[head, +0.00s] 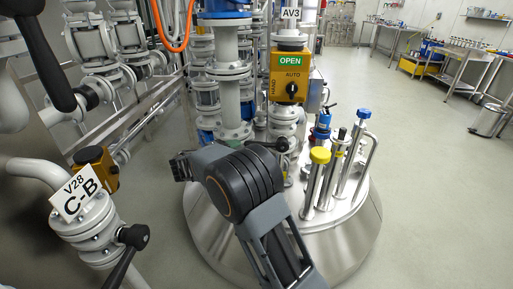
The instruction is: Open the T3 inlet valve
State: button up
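No label reading T3 is legible in the head view. A yellow actuator box (289,77) on a vertical pipe sits under an AV3 tag (291,13). It has a green OPEN sign (290,60), the words HAND and AUTO, and a black knob (292,88). At lower left, a valve (92,228) carries a tag reading V28 C-B (77,195) and a black-ended lever (130,240) slanting down. My arm rises from the bottom centre. My gripper (180,167) appears at its left end, in front of the pipes and right of the V28 valve; its fingers are not clear.
A steel vessel (345,245) stands behind my arm, with yellow-capped (319,155) and blue-capped (363,114) fittings on top. Pipes and flanges crowd the left. A large black lever handle (45,55) hangs at upper left. The floor (435,190) at right is open, with steel benches (465,70) beyond.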

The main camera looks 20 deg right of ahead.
aim_at(267, 143)
jog(key=x, duration=0.9)
jog(key=shift+w+d+b, duration=0.1)
jog(key=shift+d+b, duration=0.25)
jog(key=shift+d, duration=0.05)
jog(key=shift+c, duration=0.5)
grip_shut()
